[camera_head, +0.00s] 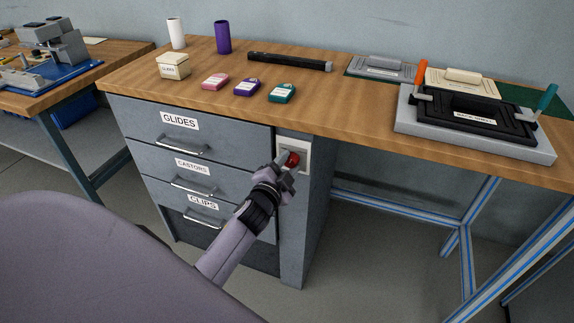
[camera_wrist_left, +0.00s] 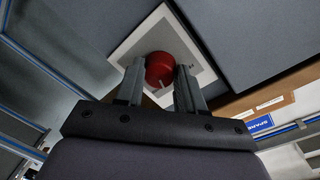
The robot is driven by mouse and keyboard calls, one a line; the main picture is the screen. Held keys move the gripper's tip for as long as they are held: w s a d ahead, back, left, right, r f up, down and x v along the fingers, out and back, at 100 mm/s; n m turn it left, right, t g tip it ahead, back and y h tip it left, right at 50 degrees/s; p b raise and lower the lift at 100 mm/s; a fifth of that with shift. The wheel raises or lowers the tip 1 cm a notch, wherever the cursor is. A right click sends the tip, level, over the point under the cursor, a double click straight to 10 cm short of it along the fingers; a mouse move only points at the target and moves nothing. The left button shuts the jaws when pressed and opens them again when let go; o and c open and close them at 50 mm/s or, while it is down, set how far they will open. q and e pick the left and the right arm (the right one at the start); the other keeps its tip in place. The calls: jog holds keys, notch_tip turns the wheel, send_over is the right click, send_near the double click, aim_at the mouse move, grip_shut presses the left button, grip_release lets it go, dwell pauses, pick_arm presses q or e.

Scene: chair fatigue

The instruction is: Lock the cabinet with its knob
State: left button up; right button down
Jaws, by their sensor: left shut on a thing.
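The grey cabinet (camera_head: 150,150) stands under the wooden bench, with drawers labelled GLIDES, CASTORS and CLIPS. Its red knob (camera_head: 293,159) sits on a pale square plate (camera_head: 302,144) at the upper right of the cabinet front. My left gripper (camera_head: 285,160) reaches the knob and partly hides it. In the left wrist view the red knob (camera_wrist_left: 160,70) lies between the two fingers of the gripper (camera_wrist_left: 160,80), which are shut on it. A light mark shows on the knob's near side. My right gripper is not seen.
The bench top (camera_head: 330,110) above holds a lidded box (camera_head: 174,66), small coloured packs, two cylinders and a black bar. A grey fixture (camera_head: 480,120) with a black frame stands at the right. A purple-grey rounded shape fills the lower left. Floor right of the cabinet is clear.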

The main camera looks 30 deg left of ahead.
pick_arm(q)
jog(key=m, duration=0.4)
jog(key=shift+m, duration=0.4)
jog(key=shift+y, duration=0.3)
jog(key=o, duration=1)
jog(key=shift+o, duration=0.2)
jog(key=v, duration=0.7)
jog(key=shift+s+d, duration=0.1)
jog(key=shift+s, duration=0.05)
